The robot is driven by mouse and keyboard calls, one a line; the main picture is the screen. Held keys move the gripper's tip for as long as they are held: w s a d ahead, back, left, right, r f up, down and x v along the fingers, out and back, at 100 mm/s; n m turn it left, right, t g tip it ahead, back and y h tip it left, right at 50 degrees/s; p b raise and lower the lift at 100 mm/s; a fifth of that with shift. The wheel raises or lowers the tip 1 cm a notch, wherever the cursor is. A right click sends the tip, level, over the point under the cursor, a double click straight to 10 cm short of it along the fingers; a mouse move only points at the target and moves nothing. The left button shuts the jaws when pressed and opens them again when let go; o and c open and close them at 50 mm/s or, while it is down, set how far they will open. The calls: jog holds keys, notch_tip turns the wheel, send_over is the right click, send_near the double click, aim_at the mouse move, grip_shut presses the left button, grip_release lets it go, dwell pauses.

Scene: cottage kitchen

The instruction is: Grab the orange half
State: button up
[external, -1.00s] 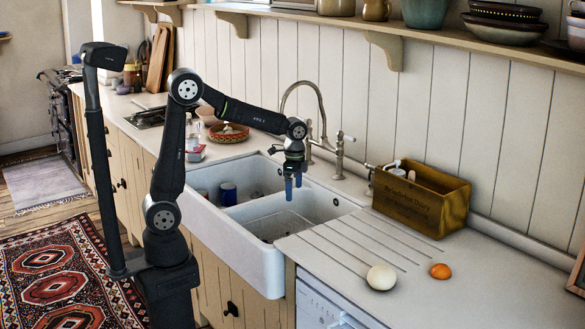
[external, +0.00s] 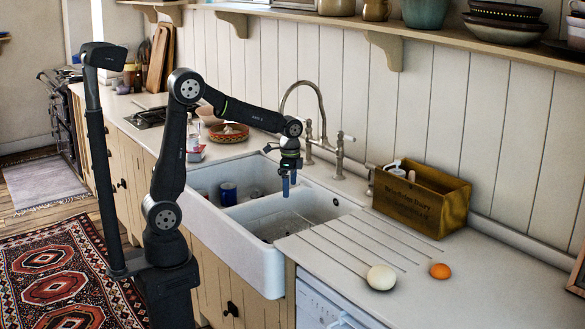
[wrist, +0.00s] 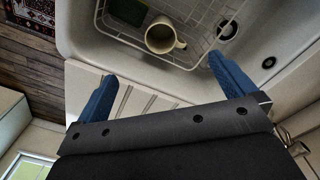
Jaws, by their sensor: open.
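The orange half (external: 440,271) is a small orange piece on the white counter at the right, beside a larger pale round object (external: 381,277). It does not show in the wrist view. My gripper (external: 287,191) hangs over the double sink, well to the left of the orange half and above counter level. In the wrist view my gripper (wrist: 163,86) shows two blue fingers spread wide with nothing between them.
The white sink (external: 240,254) lies below my gripper; a mug (wrist: 163,37) and wire rack show in it. A wooden crate (external: 421,200) stands behind the grooved drainboard. The tap (external: 322,110) rises behind the sink. A shelf (external: 450,44) runs above.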

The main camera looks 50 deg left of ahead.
jog(key=c, duration=0.4)
jog(key=shift+o, duration=0.2)
